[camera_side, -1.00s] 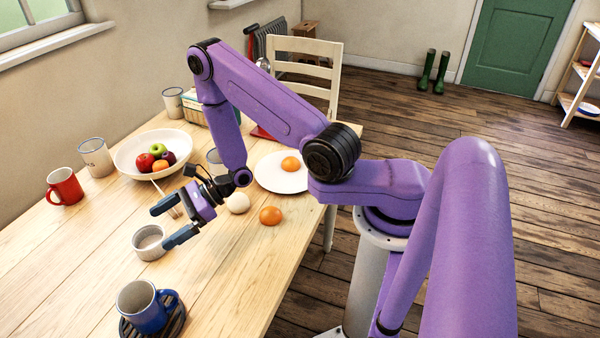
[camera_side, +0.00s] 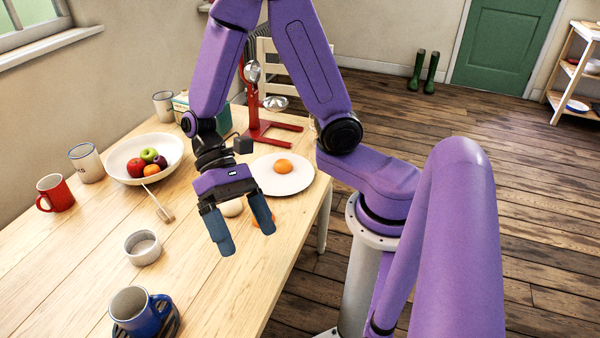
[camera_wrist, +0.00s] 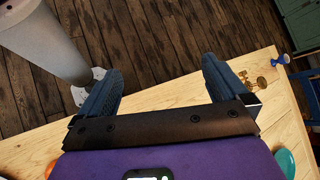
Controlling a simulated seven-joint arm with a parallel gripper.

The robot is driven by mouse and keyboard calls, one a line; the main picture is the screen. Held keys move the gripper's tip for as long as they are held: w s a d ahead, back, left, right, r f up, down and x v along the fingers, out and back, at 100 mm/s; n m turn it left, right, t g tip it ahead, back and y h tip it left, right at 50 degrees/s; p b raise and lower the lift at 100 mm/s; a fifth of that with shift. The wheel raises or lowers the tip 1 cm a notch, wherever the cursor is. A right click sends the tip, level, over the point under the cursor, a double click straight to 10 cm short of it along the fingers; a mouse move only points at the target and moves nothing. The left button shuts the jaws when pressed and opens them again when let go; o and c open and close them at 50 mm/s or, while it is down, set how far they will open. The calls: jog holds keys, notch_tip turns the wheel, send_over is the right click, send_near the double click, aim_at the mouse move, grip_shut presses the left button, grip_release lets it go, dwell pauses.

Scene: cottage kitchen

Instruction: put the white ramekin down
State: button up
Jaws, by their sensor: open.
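The white ramekin (camera_side: 142,248) stands upright on the wooden table, left of my gripper in the side view, with nothing holding it. The ramekin does not show in the wrist view.
A blue mug (camera_side: 141,311) on a dark trivet stands in front of the ramekin. Brass pieces (camera_wrist: 257,81) show in the wrist view.

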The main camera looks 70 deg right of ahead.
jog(key=s+d+r+n+t+h, duration=0.2)
jog(key=d+n+t, duration=0.2)
jog(key=d+n, duration=0.1)
jog(key=s+d+r+n+t+h, duration=0.2)
jog(key=s+d+n+t+h, duration=0.1)
jog(key=d+n, duration=0.3)
jog(key=shift+s+d+r+n+t+h, duration=0.25)
jog(key=shift+n+t, duration=0.45)
jog(key=shift+n, duration=0.5)
